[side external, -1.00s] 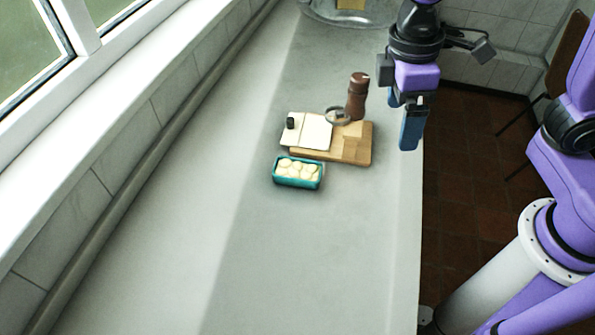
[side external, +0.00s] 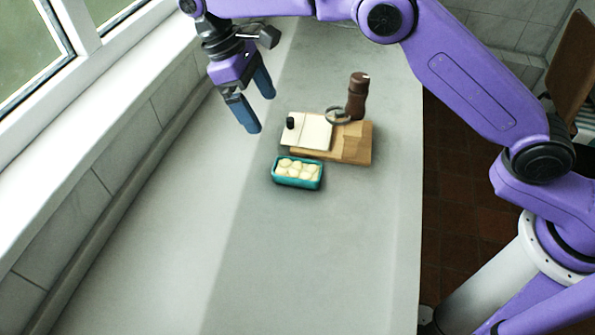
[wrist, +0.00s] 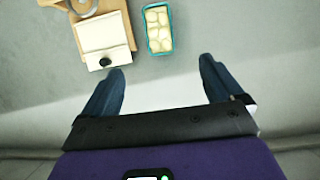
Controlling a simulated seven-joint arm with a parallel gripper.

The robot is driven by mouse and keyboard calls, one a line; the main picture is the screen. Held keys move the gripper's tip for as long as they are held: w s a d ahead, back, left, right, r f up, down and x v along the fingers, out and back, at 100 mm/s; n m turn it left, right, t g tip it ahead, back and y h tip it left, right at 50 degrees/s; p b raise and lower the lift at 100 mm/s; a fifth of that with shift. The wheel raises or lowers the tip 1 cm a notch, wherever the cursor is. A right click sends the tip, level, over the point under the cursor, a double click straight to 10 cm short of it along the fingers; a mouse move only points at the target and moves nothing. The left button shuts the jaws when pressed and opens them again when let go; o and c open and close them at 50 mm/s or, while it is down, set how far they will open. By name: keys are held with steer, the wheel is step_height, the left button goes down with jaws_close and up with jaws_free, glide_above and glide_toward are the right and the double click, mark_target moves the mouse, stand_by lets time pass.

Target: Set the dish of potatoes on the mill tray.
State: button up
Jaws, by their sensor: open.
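The dish of potatoes (side external: 298,173) is a small teal rectangular dish holding several pale potatoes. It stands on the counter just in front of the wooden tray (side external: 358,152); it also shows at the top of the wrist view (wrist: 158,28). The tray bears a tall brown mill (side external: 357,97), a white book or board (side external: 306,130), a small black object (side external: 290,123) and a grey ring (side external: 338,115). My gripper (side external: 259,108) is open and empty, above the counter to the left of the tray. In the wrist view its fingers (wrist: 160,78) are apart, with the dish beyond them.
The grey counter (side external: 320,260) is clear in front of the dish and to its left. The counter's right edge drops to a red tiled floor (side external: 465,215).

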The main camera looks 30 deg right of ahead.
glide_above(296, 168)
steer(key=w+a, duration=0.2)
steer(key=f, duration=1.1)
steer(key=shift+s+f, duration=0.15)
steer(key=shift+s, duration=0.1)
steer(key=x, duration=0.5)
steer(key=shift+d, duration=0.15)
steer(key=shift+s+f, duration=0.1)
steer(key=shift+f, duration=0.05)
steer(key=shift+f, duration=0.25)
steer(key=c, duration=1.2)
